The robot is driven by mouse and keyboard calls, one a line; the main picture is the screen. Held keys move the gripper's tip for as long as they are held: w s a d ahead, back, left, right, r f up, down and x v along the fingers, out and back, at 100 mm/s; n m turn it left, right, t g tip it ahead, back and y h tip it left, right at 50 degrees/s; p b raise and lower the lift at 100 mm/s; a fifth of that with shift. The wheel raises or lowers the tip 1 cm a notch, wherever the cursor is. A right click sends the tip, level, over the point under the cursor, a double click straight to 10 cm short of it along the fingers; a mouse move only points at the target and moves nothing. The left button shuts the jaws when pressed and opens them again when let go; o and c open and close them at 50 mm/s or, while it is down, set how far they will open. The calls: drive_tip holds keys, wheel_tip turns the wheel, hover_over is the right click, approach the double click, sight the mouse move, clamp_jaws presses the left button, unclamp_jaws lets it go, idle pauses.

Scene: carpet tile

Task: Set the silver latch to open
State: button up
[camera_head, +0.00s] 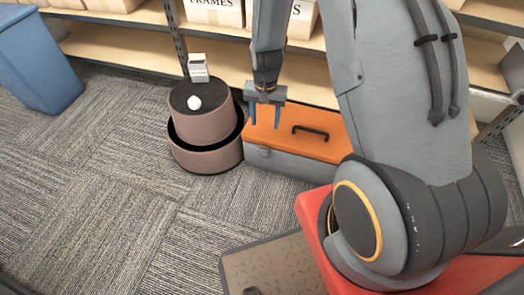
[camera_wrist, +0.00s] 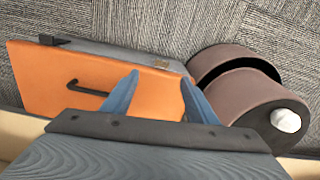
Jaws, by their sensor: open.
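A toolbox with an orange lid (camera_head: 315,136) and a grey body (camera_head: 285,164) stands on the carpet before the shelf, lid closed. It also shows in the wrist view, with its orange lid (camera_wrist: 40,85) facing me. A small silver latch (camera_head: 264,152) seems to sit on the front face near the left end; in the wrist view a small latch-like part (camera_wrist: 161,63) shows at the front edge. Its setting is too small to tell. My gripper (camera_head: 265,119) is open and empty above the lid's left end, apart from the latch; its blue-grey fingers (camera_wrist: 160,80) point toward the front edge.
A black handle (camera_head: 311,132) lies on the lid. Shelves (camera_head: 125,45) close off the back. A blue bin (camera_head: 35,60) is far left. Carpet in front is clear.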

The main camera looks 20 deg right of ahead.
drive_tip(key=m+b, duration=0.1)
drive_tip(key=b, duration=0.2)
hover_over(263, 148)
wheel_tip(263, 148, down, 9)
wheel_tip(263, 148, down, 8)
drive_tip(key=shift+d+b, duration=0.1)
drive_tip(key=shift+b, duration=1.1)
clamp_jaws()
